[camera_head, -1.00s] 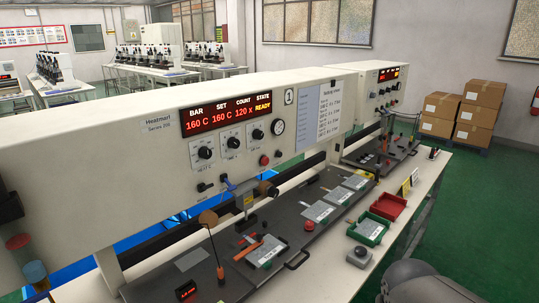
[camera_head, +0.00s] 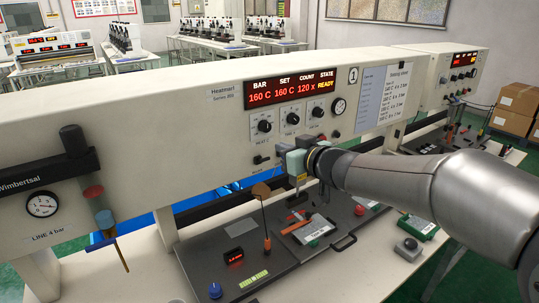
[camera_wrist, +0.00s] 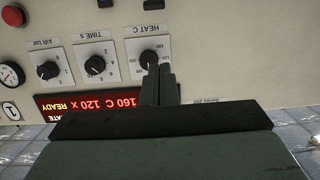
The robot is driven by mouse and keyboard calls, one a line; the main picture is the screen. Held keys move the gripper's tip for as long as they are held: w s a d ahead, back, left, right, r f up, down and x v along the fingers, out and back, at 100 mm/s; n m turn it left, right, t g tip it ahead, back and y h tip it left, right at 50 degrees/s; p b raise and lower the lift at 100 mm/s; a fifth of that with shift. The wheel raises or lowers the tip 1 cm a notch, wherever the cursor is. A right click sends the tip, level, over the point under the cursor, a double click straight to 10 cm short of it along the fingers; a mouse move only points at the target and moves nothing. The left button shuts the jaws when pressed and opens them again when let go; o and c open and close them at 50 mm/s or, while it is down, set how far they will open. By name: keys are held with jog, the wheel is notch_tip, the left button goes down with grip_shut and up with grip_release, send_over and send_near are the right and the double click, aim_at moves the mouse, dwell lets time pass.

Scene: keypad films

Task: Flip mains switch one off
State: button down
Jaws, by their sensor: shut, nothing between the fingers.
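The mains switch appears to be the small black switch (camera_head: 262,160) at the lower left of the number-one machine's control panel, below the heat knob (camera_head: 265,126); its label is too small to read. The machine's red display (camera_head: 290,88) is lit and reads READY. My gripper (camera_head: 283,147) is at the panel, right of that switch. In the wrist view, which is upside down, my shut, empty fingers (camera_wrist: 159,70) overlap the heat knob (camera_wrist: 149,58); contact cannot be told. A dark switch (camera_wrist: 95,8) shows at the top edge, with part of another (camera_wrist: 139,3) beside it.
The time knob (camera_wrist: 96,66) and air knob (camera_wrist: 48,70) sit beside the heat knob. A red button (camera_wrist: 12,16) is at the wrist view's corner. Below the panel, a thin rod with a brown disc (camera_head: 261,189) rises from the dark work plate (camera_head: 205,262).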

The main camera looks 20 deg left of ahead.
aim_at(256, 138)
jog(key=p+x, duration=0.1)
jog(key=x, duration=0.9)
jog(key=shift+w+f, duration=0.1)
jog(key=shift+w, duration=0.05)
jog(key=shift+s+d+f+b, duration=0.2)
jog(key=shift+s+d+f, duration=0.1)
jog(key=shift+f, duration=0.2)
jog(key=shift+s+d+f+b, duration=0.2)
jog(key=shift+d+f, duration=0.15)
jog(key=shift+f, duration=0.2)
jog(key=shift+s+d+f, duration=0.2)
jog(key=shift+d+f, duration=0.1)
jog(key=shift+f, duration=0.3)
jog(key=shift+f, duration=0.1)
jog(key=t+b, duration=0.1)
jog(key=b, duration=0.2)
jog(key=shift+d+f+y, duration=0.15)
jog(key=shift+f+y, duration=0.05)
jog(key=shift+y, duration=0.1)
